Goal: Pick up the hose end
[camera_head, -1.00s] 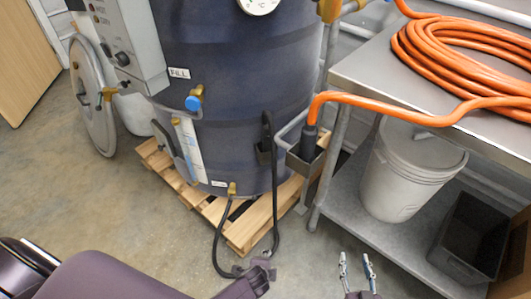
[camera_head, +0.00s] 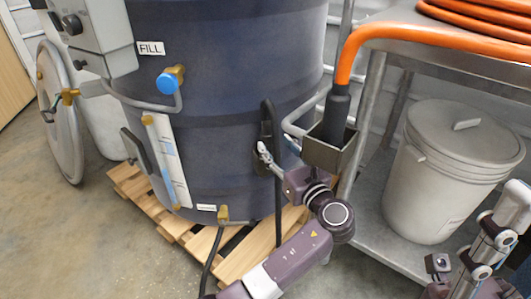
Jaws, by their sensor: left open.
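The orange hose (camera_head: 410,33) runs down from the table, and its black hose end (camera_head: 337,104) stands upright in a dark metal holder (camera_head: 330,153). My left gripper (camera_head: 278,151) is open just left of the holder, its fingers pointing up in front of the tank. It is lower than the black hose end and apart from it. A thin black hose (camera_head: 278,205) with a dark upright handle (camera_head: 267,118) hangs at the tank side, close behind my left gripper; whether they touch is unclear. Parts of my right arm show at the lower right; its fingers cannot be made out.
The dark blue tank (camera_head: 230,70) stands on a wooden pallet (camera_head: 160,222). A metal table (camera_head: 460,65) with coiled orange hose is at the right. A lidded white bucket (camera_head: 435,190) stands on its lower shelf. A blue-handled valve (camera_head: 170,80) juts from the tank. Open floor is at the left.

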